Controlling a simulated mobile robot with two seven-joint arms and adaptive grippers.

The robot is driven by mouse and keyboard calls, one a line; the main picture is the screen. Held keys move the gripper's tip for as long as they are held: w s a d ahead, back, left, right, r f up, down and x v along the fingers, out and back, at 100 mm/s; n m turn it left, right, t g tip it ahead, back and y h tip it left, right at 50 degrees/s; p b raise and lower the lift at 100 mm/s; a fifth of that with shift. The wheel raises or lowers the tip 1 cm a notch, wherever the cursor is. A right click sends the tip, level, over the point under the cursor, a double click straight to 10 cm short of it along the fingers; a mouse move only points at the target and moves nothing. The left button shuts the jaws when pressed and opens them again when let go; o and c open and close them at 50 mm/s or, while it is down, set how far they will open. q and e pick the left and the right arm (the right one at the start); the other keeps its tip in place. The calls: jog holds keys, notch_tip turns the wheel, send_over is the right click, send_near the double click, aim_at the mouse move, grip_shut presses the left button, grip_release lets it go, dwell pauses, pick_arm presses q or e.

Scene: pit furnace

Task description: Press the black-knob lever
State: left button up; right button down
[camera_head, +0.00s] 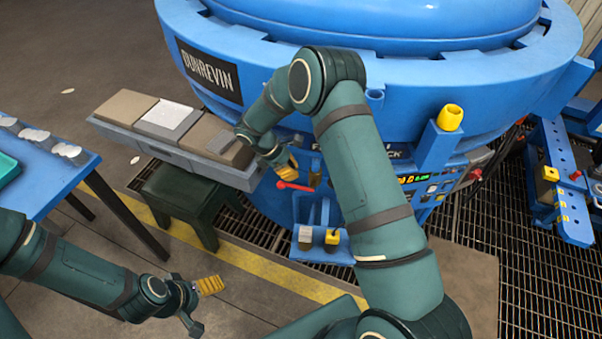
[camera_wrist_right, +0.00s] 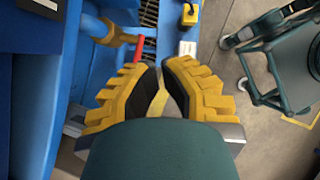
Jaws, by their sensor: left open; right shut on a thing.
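I cannot make out the black-knob lever for certain. A lever with a red handle (camera_head: 294,187) sticks out of the blue furnace front; it also shows in the right wrist view (camera_wrist_right: 139,48). My right gripper (camera_head: 287,167) is close above and beside this red handle. In the right wrist view its yellow fingers (camera_wrist_right: 160,82) with dark pads are nearly together. What lies between them is hidden; the red handle appears beyond the left finger. My left gripper (camera_head: 203,304) is open and empty, low over the floor, far from the furnace.
The blue furnace (camera_head: 400,85) fills the back. A small yellow block (camera_head: 332,237) sits on a low blue ledge. A grey bench with trays (camera_head: 120,105) and a dark green stool (camera_head: 185,195) stand to the left. A blue table (camera_head: 45,190) is at far left. Open floor lies in front.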

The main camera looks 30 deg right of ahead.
jog(key=s+d+f+b, duration=0.1)
jog(key=s+d+f, duration=0.2)
jog(key=d+f, duration=0.3)
jog(key=shift+s+d, duration=0.15)
jog(key=shift+d, duration=0.55)
